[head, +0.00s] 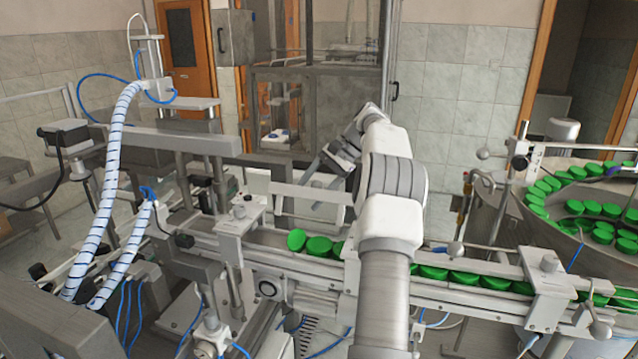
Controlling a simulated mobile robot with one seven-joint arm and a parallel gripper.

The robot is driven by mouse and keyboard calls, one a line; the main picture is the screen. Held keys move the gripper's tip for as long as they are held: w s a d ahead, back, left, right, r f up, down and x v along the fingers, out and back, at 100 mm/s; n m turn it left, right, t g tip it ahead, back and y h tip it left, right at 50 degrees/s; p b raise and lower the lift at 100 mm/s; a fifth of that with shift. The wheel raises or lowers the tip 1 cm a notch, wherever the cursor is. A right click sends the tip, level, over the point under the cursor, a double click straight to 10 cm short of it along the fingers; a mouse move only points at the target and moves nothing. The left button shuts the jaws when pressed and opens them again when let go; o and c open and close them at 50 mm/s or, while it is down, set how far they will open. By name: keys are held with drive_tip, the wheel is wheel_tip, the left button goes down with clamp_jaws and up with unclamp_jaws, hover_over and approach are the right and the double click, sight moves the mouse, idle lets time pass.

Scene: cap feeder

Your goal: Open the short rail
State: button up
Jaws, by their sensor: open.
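My gripper (318,170) is in the middle of the head view, at the end of my arm, with its fingers apart and nothing seen between them. My forearm hides part of this channel and the bar's right end.
A round feeder bowl (560,225) with many green caps stands at the right. A clamp block (240,215) and posts stand left of the bar. Striped hoses (105,190) and a grey beam (165,141) fill the left side. A framed cabinet (320,80) stands behind.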

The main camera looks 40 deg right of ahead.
sight(319, 181)
drive_tip(key=v, duration=0.6)
drive_tip(key=shift+r, duration=0.2)
drive_tip(key=shift+s+d, duration=0.1)
idle(0.4)
drive_tip(key=shift+r, duration=0.1)
